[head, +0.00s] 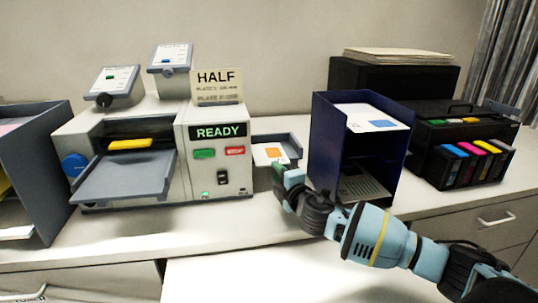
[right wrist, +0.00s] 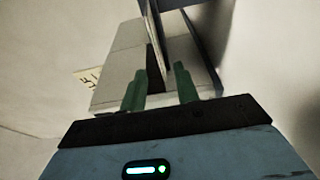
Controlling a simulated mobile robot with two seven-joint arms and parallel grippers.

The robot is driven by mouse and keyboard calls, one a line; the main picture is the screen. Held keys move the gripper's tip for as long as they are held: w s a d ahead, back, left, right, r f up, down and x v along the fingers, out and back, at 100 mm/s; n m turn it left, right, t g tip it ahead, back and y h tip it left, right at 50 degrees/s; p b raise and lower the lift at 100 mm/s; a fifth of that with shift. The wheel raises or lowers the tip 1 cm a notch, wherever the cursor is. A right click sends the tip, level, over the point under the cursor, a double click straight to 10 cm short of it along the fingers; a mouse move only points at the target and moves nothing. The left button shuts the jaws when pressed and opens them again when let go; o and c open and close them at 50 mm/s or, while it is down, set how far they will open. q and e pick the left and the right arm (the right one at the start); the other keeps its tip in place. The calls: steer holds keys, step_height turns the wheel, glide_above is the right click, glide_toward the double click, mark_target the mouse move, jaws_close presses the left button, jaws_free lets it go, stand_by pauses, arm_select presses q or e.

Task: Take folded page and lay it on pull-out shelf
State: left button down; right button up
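A white folded page (head: 272,154) with an orange square lies in the small grey-blue tray (head: 291,142) at the right side of the folding machine (head: 212,172). My right gripper (head: 281,178) is at the front of this tray, close to the page. In the right wrist view its two green fingers (right wrist: 160,84) stand apart, with no page visibly held. Whether they touch the tray is unclear. A white board (head: 270,280), apparently the pull-out shelf, extends at the counter's front and looks bare where it shows. My left gripper is out of view.
The machine shows READY beside a HALF sign (head: 217,86). A dark blue stand (head: 326,145), right of the tray, bears a page with a blue square (head: 378,119). A printer (head: 462,140) stands farther right. A grey holder (head: 45,150) is at far left.

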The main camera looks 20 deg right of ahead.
mark_target(269, 154)
steer(key=shift+w, duration=2.45)
jaws_close()
